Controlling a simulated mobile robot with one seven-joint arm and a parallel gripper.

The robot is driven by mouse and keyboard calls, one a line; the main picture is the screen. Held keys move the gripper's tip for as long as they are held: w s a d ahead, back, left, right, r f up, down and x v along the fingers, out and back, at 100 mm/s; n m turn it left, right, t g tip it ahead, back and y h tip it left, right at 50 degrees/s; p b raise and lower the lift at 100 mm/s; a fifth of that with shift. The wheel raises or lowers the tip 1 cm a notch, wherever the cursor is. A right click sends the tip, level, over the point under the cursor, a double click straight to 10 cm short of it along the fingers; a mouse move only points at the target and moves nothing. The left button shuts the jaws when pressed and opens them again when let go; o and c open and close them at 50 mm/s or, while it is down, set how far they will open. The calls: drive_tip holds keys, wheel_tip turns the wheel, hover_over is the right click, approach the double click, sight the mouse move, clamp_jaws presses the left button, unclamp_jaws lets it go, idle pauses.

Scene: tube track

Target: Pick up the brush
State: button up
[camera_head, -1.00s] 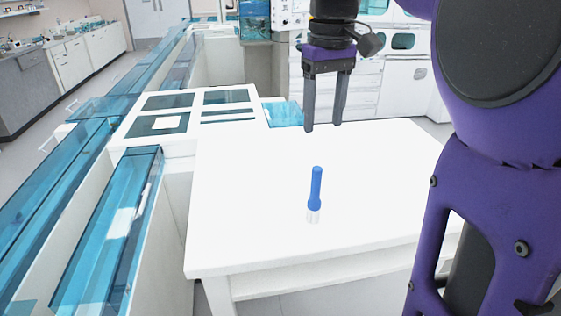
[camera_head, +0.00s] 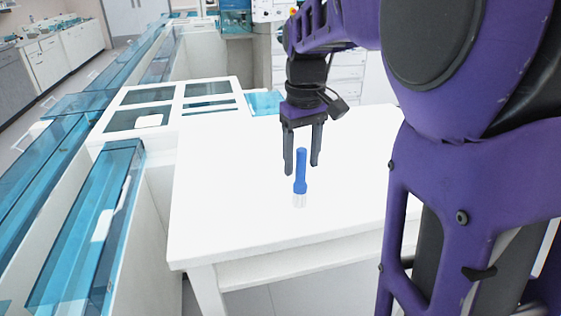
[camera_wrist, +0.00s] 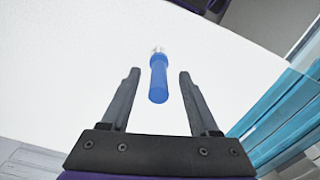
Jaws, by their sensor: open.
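The brush (camera_head: 300,172) has a blue handle and pale bristles and is on the white table (camera_head: 235,215). In the head view its bristle end points toward the near side. In the wrist view the brush (camera_wrist: 158,78) shows between and beyond the fingertips, with its bristle end farthest away. My gripper (camera_head: 301,172) is open, with its two dark fingers apart on either side of the handle in the head view. The fingers (camera_wrist: 159,72) also show in the wrist view, with clear gaps to the handle. I cannot tell the exact height of the fingertips above the table.
The tabletop around the brush is clear. A white frame with dark panels (camera_head: 170,108) adjoins the table at the back left. Blue transparent covers (camera_head: 95,225) run along the left. A small blue transparent piece (camera_head: 264,103) lies at the table's back edge.

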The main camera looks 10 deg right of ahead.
sight(300, 184)
drive_tip(key=f, duration=0.4)
drive_tip(key=shift+w+b, duration=0.2)
drive_tip(key=shift+b, duration=0.15)
clamp_jaws()
